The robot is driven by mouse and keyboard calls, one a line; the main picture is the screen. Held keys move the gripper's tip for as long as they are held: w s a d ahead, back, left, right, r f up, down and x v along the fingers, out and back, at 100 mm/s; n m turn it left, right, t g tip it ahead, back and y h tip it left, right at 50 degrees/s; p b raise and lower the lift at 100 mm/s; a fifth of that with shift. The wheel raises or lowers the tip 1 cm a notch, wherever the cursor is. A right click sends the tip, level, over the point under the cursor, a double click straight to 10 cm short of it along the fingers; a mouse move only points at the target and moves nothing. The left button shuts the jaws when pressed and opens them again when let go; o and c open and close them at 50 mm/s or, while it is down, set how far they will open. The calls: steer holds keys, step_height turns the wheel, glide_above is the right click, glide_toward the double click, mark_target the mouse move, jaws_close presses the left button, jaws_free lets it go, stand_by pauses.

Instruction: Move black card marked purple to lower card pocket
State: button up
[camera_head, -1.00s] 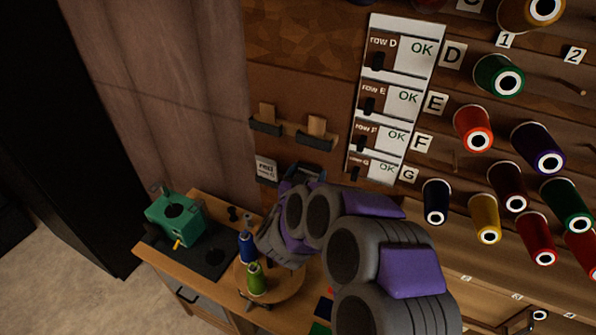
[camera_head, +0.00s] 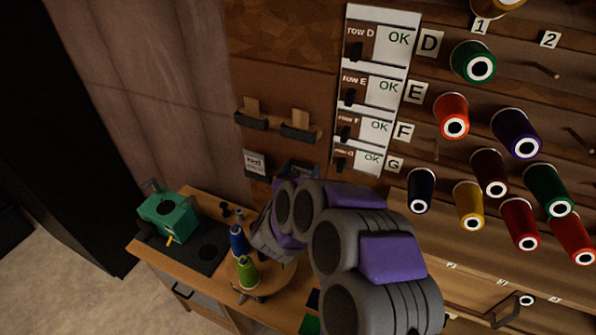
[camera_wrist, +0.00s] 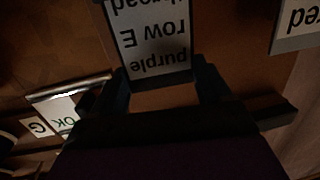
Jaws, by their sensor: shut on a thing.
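The card marked "purple row E thread" (camera_wrist: 153,42) shows upside down in the wrist view, with a pale label and dark edge. My gripper (camera_wrist: 163,88) is shut on it, one dark finger at each side. In the head view my gripper (camera_head: 298,170) is close to the wall, right of the card marked red (camera_head: 255,163); the held card is mostly hidden there. The red card also shows at the wrist view's upper right (camera_wrist: 298,22). I cannot tell whether the held card touches a pocket.
The OK panel (camera_head: 375,90) and thread spools (camera_head: 455,115) are to the right. A bench with a green machine (camera_head: 168,217) and blue and green spools (camera_head: 246,268) is below.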

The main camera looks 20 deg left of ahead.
steer(key=shift+w+a+f, duration=0.1)
steer(key=shift+a+f, duration=0.1)
steer(key=shift+a, duration=0.2)
steer(key=shift+d+f, duration=0.2)
steer(key=shift+d, duration=0.2)
steer(key=o, duration=1)
steer(key=shift+a, duration=0.25)
steer(key=s, duration=0.5)
steer(key=s+r, duration=0.1)
steer(key=s, duration=1.1)
steer(key=shift+s+d+r, duration=0.15)
steer(key=shift+d+r, duration=0.1)
steer(key=shift+d, duration=0.05)
